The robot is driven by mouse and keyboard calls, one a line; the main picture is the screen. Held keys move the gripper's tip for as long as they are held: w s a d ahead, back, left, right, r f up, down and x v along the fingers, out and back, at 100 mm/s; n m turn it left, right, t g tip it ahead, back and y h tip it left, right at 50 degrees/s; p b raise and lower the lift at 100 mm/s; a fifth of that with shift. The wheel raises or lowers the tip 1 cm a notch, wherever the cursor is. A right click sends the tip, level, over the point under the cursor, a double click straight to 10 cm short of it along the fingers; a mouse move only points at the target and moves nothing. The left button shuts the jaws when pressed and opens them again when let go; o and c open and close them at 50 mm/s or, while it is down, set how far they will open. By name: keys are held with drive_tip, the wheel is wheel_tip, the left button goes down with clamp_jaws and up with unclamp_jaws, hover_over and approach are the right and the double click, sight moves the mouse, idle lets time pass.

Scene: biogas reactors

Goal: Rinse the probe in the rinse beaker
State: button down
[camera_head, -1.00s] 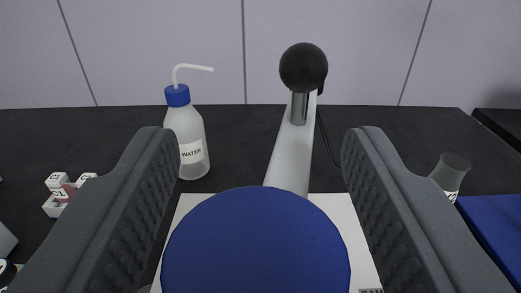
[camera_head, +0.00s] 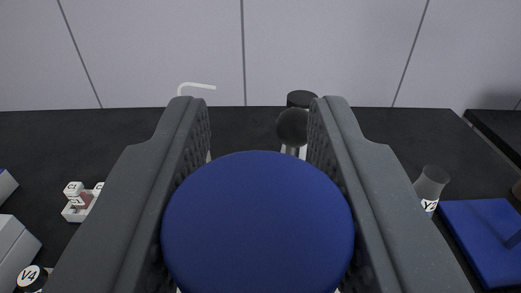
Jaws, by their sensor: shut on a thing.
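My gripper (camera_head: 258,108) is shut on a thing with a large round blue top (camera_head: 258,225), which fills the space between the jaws. The blue top hides whatever is below it, so I cannot tell whether this is the probe. No probe tip shows. No vessel in view can be made out as the rinse beaker.
A black ball on a metal stem (camera_head: 293,127) stands behind the jaws. The wash bottle's white spout (camera_head: 196,86) shows behind the left finger. A white rack (camera_head: 78,212) and a V4-labelled vial (camera_head: 33,277) are at left. A blue mat (camera_head: 485,240) lies at right.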

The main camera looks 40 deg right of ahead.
drive_tip(key=shift+w+r+p, duration=0.1)
drive_tip(key=shift+r+p, duration=0.75)
drive_tip(key=shift+r, duration=0.65)
drive_tip(key=c, duration=1)
unclamp_jaws()
drive_tip(key=shift+r, duration=0.1)
drive_tip(key=shift+c, duration=0.2)
drive_tip(key=shift+s+a, duration=0.35)
drive_tip(key=shift+s, duration=0.1)
drive_tip(key=v, duration=1.2)
drive_tip(key=shift+s+a, duration=0.2)
drive_tip(key=shift+s, duration=0.15)
